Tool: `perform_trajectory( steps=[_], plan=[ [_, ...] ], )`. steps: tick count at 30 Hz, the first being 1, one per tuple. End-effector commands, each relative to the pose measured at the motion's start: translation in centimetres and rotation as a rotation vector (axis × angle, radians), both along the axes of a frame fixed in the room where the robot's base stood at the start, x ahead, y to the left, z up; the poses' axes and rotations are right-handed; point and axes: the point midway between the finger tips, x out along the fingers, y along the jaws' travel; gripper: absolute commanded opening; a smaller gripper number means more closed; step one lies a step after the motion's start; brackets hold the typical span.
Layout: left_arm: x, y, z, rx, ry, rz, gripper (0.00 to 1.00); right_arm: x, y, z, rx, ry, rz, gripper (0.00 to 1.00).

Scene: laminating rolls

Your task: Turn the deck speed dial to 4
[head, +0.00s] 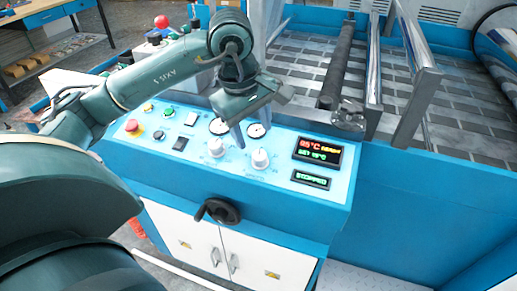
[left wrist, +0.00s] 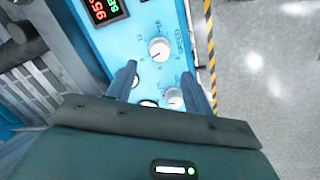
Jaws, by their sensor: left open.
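Two white dials stand on the blue control panel (head: 185,165). In the head view one (head: 215,147) is left of my left gripper's fingers and the other (head: 260,158) is right of them. My left gripper (head: 238,137) is open and empty above the panel, between the dials. In the left wrist view, the dial nearer the display (left wrist: 158,49) lies just beyond the fingertips (left wrist: 158,72); the other dial (left wrist: 174,97) shows between the fingers. My right gripper is not in view.
Two round gauges (head: 256,130) sit behind the dials. A red emergency button (head: 131,126) and switches are at the panel's left; displays (head: 318,151) reading 95°C and STOPPED are at its right. A black handwheel (head: 222,211) juts out below. Rollers (head: 340,60) stand behind.

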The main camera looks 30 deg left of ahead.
Motion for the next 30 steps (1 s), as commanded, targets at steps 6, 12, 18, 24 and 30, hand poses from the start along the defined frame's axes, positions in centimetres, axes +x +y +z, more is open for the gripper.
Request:
perform_trajectory(
  steps=[6, 12, 18, 24, 30],
  plan=[
    [0.7, -0.3, -4.5, -0.002, 0.006, 0.000, 0.51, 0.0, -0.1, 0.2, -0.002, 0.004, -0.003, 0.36],
    [1.2, -0.4, -7.0, -0.002, 0.003, -0.001, 0.51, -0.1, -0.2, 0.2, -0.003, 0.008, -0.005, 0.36],
    [1.4, -0.5, -7.8, -0.003, 0.000, -0.001, 0.51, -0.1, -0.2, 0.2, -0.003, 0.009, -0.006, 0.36],
    [1.4, -0.5, -7.8, -0.002, 0.000, 0.000, 0.51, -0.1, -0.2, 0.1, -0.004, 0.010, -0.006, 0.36],
    [1.4, -0.5, -7.8, -0.002, 0.000, 0.000, 0.36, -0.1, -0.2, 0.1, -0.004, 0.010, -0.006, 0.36]
  ],
)
